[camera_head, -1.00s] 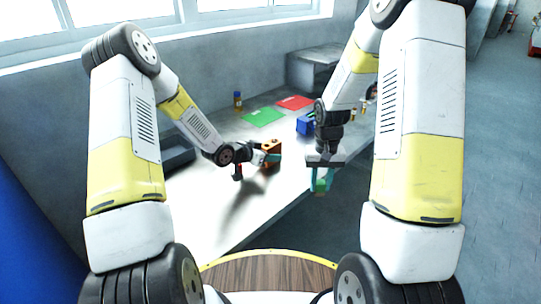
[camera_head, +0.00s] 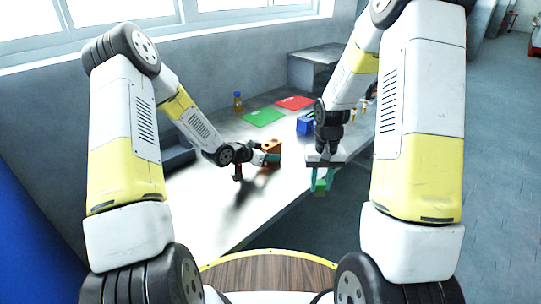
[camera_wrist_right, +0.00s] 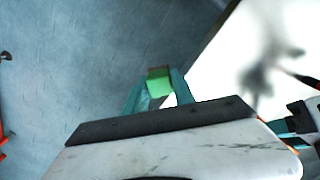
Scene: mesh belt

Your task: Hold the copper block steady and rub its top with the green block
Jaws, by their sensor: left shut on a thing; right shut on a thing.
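The copper block (camera_head: 273,147) is orange-brown and sits at the middle of the white table in the head view. My left gripper (camera_head: 262,158) is shut on it from the left, and the gripper partly hides it. The green block (camera_wrist_right: 159,86) shows between the teal fingertips of my right gripper (camera_wrist_right: 158,92) in the right wrist view. My right gripper (camera_head: 321,180) is shut on it, fingers down, near the table's right edge. It is to the right of the copper block and apart from it. The green block (camera_head: 320,186) is small and partly covered by the fingers there.
A green mat (camera_head: 264,117) and a red mat (camera_head: 295,103) lie farther back on the table (camera_head: 215,200). A bottle (camera_head: 238,102) stands by the wall, and a blue container (camera_head: 305,124) is behind my right gripper. The near left of the table is clear.

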